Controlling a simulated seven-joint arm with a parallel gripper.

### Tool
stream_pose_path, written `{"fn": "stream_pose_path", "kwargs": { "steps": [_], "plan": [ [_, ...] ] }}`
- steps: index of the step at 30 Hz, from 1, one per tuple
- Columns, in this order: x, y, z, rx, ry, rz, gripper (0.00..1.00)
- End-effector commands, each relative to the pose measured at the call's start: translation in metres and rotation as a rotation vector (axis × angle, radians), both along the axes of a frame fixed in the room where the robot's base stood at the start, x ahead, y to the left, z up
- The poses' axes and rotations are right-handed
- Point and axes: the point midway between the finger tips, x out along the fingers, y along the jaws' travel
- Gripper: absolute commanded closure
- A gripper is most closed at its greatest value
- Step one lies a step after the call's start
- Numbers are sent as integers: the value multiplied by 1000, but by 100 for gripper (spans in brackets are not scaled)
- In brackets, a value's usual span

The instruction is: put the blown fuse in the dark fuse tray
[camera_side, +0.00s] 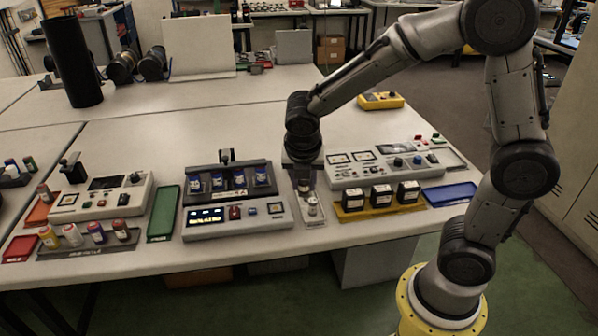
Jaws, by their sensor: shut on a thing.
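My gripper (307,190) points down just right of the middle device, over a narrow pale tray (318,222). It is shut on a small, pale cylinder (312,206), low at the tray; whether the cylinder touches the tray I cannot tell. Which part is the blown fuse cannot be read at this size. A dark tray (72,253) at the front left bears several upright coloured cylinders, yellow, white and reddish. Its front lettering is too small to read.
A green tray (163,213) lies left of the middle device. A grey device (108,196) stands farther left, with red (20,248) and orange trays nearby.

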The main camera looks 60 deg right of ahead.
Motion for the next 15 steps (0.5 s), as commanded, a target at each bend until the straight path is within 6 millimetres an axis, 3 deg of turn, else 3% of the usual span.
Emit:
{"fn": "stream_pose_path", "kwargs": {
  "steps": [8, 15],
  "plan": [
    [45, -19, -3, 0, -3, 354, 100],
    [73, -64, -6, 2, -3, 506, 100]
  ]
}}
